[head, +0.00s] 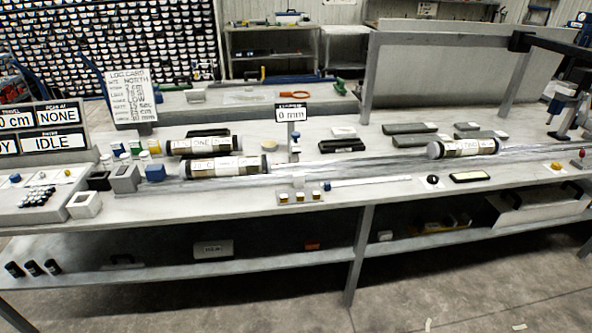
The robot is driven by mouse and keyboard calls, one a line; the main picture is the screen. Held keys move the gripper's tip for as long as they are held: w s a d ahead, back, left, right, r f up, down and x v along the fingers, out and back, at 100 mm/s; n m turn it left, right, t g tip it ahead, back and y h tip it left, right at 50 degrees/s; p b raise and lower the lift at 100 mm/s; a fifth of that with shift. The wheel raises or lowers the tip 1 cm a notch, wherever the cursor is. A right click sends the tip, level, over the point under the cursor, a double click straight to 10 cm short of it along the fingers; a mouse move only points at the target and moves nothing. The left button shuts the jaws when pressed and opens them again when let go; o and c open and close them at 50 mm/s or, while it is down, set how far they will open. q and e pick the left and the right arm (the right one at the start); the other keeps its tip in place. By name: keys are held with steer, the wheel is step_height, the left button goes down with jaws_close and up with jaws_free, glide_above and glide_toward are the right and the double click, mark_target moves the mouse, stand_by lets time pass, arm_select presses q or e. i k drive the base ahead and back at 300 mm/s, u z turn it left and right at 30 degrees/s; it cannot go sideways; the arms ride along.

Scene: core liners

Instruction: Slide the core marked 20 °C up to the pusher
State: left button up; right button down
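One core (225,168) lies at the left end of a long clear rail (340,172). A second core (203,145) lies just behind it, off the rail. The labels are too small to read for certain, so I cannot tell which is marked 20 °C. A blue-faced block (155,173), seemingly the pusher, is just left of the front-left core, with a small gap. Neither gripper is in view.
A log card (132,95) stands at back left. A small sign (291,114) reads 0 mm. Dark trays (409,128) lie behind the rail; small buttons (300,196) sit in front. A lower shelf (210,264) holds small items.

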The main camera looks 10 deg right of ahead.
mark_target(261, 164)
steer(key=u, duration=0.65)
steer(key=i, duration=0.6)
steer(key=u, duration=0.55)
steer(key=i, duration=0.75)
steer(key=z, duration=0.45)
